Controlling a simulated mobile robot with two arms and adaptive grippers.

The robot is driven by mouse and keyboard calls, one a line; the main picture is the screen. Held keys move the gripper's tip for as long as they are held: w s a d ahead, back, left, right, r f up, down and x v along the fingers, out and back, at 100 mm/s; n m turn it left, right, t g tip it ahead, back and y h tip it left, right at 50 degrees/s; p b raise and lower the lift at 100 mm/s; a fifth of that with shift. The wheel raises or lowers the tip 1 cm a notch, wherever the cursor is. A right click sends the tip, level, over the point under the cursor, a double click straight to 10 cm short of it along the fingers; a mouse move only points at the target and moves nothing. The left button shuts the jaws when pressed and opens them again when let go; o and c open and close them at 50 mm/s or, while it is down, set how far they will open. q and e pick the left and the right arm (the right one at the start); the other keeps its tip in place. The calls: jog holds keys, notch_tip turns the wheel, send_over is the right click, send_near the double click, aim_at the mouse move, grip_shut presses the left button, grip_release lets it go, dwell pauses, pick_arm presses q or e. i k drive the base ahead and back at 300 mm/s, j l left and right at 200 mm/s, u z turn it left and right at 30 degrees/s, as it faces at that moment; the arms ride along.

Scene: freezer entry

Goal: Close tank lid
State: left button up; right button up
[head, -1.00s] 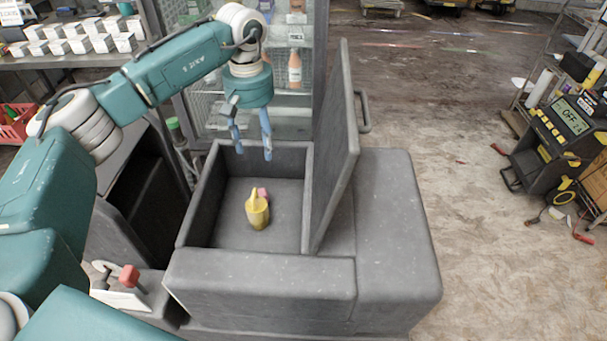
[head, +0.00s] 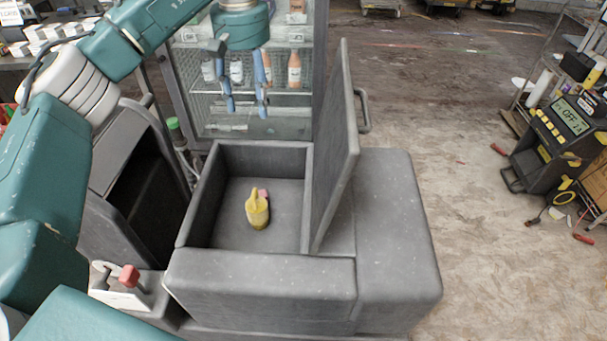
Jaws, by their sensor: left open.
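The grey tank (head: 260,285) stands in the middle of the head view with its top open. Its lid (head: 337,150) stands nearly upright, hinged along the right side of the opening, with a handle (head: 363,110) on its right face. A yellow bottle-like item (head: 257,208) and a small pink piece (head: 264,193) are inside on the tank floor. My left gripper (head: 245,108) is open and empty, fingers pointing down, in front of the glass cabinet and beyond the tank's far edge in the picture. It is apart from the lid, to its left. My right gripper is out of view.
A glass-fronted cabinet (head: 240,85) with bottles stands behind the tank. A panel with a red knob (head: 129,275) is at the lower left. A black-and-yellow machine (head: 560,130) stands at the right. The floor (head: 480,240) right of the tank is clear.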

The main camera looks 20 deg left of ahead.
aim_at(336, 150)
jog(key=k, duration=1.5)
